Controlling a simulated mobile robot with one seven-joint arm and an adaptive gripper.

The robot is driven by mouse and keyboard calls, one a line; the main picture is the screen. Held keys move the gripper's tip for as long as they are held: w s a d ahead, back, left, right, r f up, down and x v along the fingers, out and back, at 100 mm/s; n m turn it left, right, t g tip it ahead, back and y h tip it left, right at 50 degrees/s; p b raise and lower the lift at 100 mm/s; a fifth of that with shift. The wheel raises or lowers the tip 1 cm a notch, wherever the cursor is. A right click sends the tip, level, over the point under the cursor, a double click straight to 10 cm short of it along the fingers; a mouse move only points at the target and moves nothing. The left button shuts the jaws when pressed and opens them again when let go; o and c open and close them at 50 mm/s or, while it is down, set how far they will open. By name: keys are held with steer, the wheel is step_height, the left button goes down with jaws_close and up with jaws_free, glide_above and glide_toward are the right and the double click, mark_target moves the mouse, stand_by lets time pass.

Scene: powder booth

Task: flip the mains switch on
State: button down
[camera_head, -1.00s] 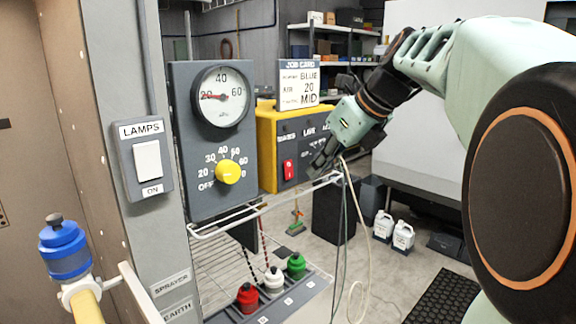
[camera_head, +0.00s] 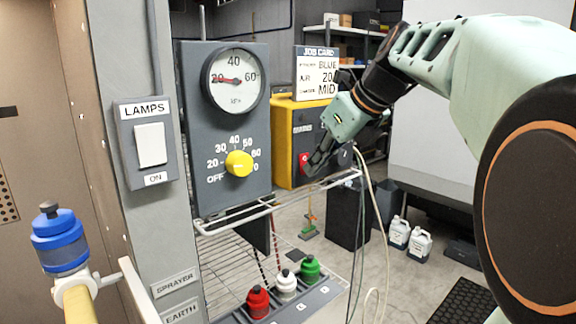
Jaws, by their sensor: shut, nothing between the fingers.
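The mains switch (camera_head: 303,159) is a small red rocker on the dark front of a yellow-sided box (camera_head: 282,146), under a small label too blurred to read fully. My gripper (camera_head: 311,171) is shut with nothing in its fingers. Its fingertips are at the lower part of the red switch in the picture and partly cover it. I cannot tell whether they touch it. The gripper and wrist hide most of the box's other controls.
A gauge panel (camera_head: 190,120) with a yellow knob (camera_head: 239,163) stands left of the box. A wire rack (camera_head: 222,262) with red, white and green-topped bottles is below. A job card (camera_head: 316,74) stands on the box. A pale hose (camera_head: 372,200) hangs at the right.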

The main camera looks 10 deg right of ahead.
steer(key=shift+w+f+b, duration=0.15)
steer(key=shift+f+b, duration=0.1)
steer(key=shift+b, duration=0.05)
steer(key=shift+a+r, duration=0.1)
steer(key=shift+r, duration=0.1)
steer(key=shift+r+p, duration=0.1)
steer(key=shift+p, duration=0.25)
steer(key=shift+r+p, duration=0.7)
steer(key=shift+p, duration=0.15)
